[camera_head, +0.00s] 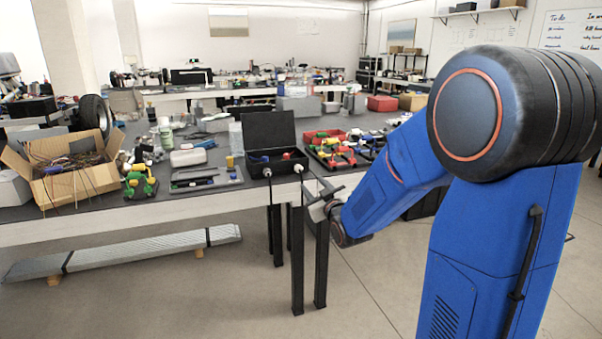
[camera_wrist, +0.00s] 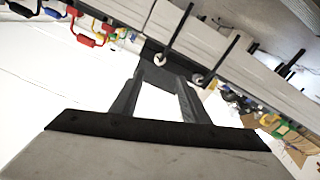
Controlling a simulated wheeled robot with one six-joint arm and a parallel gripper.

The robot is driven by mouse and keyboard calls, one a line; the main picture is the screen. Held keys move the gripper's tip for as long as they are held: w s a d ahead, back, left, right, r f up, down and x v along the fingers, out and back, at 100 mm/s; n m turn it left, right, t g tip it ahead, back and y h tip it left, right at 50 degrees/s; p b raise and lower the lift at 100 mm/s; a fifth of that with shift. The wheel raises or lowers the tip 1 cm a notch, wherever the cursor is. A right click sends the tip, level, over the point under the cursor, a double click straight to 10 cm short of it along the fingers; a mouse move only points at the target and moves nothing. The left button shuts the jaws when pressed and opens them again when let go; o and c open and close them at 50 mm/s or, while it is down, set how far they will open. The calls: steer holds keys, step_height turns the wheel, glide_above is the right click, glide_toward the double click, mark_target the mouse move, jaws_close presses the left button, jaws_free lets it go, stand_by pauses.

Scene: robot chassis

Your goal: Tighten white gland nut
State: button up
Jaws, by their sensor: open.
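In the head view, the right nut (camera_head: 298,168) looks white and the left nut (camera_head: 267,172) looks greyish-white. In the wrist view, one nut (camera_wrist: 160,58) is near the left fingertip and the other (camera_wrist: 197,79) near the right fingertip. Which matches which across views is unclear. My gripper (camera_head: 318,198) is just right of and below the right nut. In the wrist view, my gripper (camera_wrist: 166,80) is open, with nothing seen between its fingers.
The grey worktable (camera_head: 222,199) carries a cardboard box (camera_head: 78,183) of wires at left, a tray of tools (camera_head: 207,181), and red and yellow parts (camera_head: 333,148) to the right. Black posts stand below the table edge. The floor in front is clear.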

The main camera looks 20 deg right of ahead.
mark_target(299, 169)
steer(key=w, duration=1.3)
steer(key=shift+w, duration=0.1)
jaws_close()
